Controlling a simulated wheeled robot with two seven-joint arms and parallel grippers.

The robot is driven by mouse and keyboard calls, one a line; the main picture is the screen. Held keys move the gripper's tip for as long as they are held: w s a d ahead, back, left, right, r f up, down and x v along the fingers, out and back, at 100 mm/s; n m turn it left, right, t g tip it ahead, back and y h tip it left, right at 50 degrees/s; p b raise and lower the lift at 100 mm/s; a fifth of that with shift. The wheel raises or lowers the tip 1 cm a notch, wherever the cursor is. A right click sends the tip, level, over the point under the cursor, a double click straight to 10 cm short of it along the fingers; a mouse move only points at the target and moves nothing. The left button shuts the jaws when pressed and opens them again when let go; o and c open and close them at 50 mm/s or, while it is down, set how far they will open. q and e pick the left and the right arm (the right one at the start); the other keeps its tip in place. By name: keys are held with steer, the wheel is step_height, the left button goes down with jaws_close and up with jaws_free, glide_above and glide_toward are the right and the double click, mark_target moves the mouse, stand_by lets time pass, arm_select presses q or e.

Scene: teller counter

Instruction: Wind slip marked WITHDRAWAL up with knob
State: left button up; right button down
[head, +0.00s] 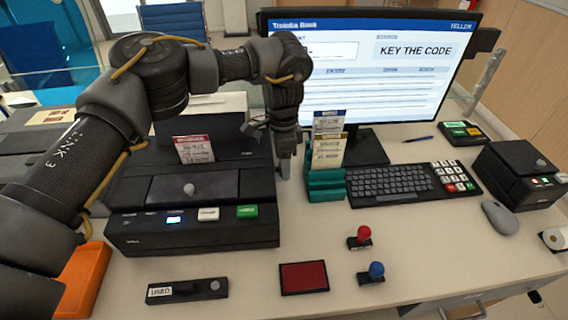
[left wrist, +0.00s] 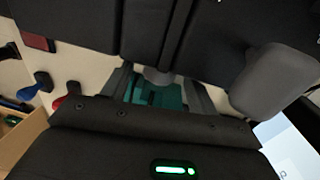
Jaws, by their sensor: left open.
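A slip with a red header (head: 194,148) stands upright in the back of the black printer (head: 225,222); its lettering is too small to read surely. In the left wrist view a large grey rounded part (left wrist: 275,80) beside the black housing may be the side knob; I cannot be sure. My left gripper (head: 285,168) is open, pointing down between the printer and the teal slip holder (head: 325,187). Its fingers (left wrist: 158,92) show apart, with the teal holder seen beyond them. My right gripper is out of view.
The holder carries slips (head: 328,150) close to the gripper's right. The monitor (head: 385,75) stands behind, the keyboard (head: 390,183) to the right. A red pad (head: 304,278), red stamp (head: 361,237) and blue stamp (head: 373,272) lie in front.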

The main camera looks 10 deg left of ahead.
arm_select(q)
steer(key=shift+f, duration=0.6)
steer(key=c, duration=1)
steer(key=shift+s+d+f+t+b, duration=0.15)
steer(key=shift+t+b, duration=0.15)
steer(key=shift+t, duration=0.25)
steer(key=shift+s+a+t+b, duration=0.15)
steer(key=shift+t+b, duration=0.15)
steer(key=shift+t, duration=0.25)
steer(key=shift+s+d+t+y, duration=0.15)
steer(key=shift+t+y, duration=0.25)
steer(key=shift+t, duration=1.3)
steer(key=o, duration=1)
steer(key=shift+r, duration=0.25)
